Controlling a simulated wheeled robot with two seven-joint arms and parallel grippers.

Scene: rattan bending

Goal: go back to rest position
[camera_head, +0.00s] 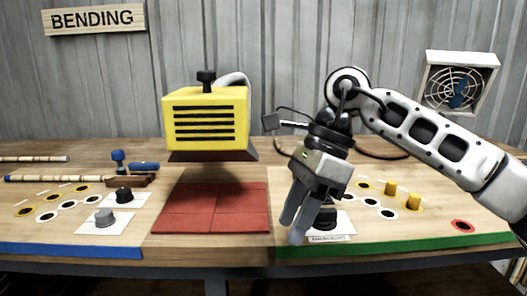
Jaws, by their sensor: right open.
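My right gripper (308,222) comes in from the right on a white arm and points down over the right part of the bench. Its fingers are open and nothing shows between them. It hangs in front of a dark knob on a white plate (345,222), which it partly hides. I cannot tell whether the fingers touch the knob. My left gripper is not in view.
A yellow machine (206,118) stands above a red mat (212,206) at the middle of the bench (150,225). Rattan poles (55,179), knobs (106,217) and ringed spots lie at left. Yellow pegs (414,200) stand at right. A fan (458,82) hangs behind.

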